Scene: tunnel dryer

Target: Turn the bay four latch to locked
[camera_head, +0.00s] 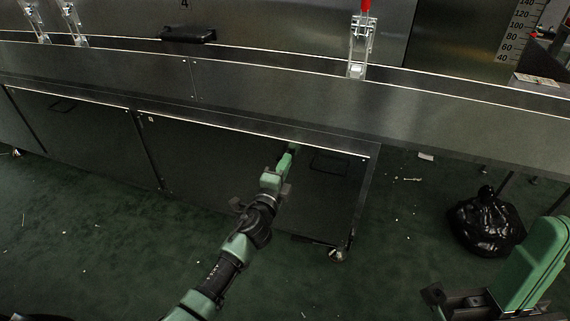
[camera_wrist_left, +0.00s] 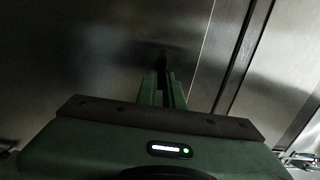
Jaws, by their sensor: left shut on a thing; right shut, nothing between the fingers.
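The number 4 (camera_head: 184,4) is marked on the grey upper panel, with a black handle (camera_head: 188,35) below it. A clear latch with a red handle (camera_head: 362,35) stands upright to the right; I cannot tell which bay it serves. My left gripper (camera_head: 293,149) reaches under the long metal ledge, in front of the lower cabinet. In the left wrist view, its two green fingers (camera_wrist_left: 165,85) are nearly together against dark metal. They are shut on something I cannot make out. Green and dark parts of my right arm show at lower right; its fingertips are not visible.
The long metal ledge (camera_head: 270,88) runs across above the lower cabinet (camera_head: 215,160). Two more clear latches (camera_head: 75,25) (camera_head: 35,22) stand at upper left. A black bag (camera_head: 485,222) lies on the green floor at right. The floor in front is mostly clear, with small scraps.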

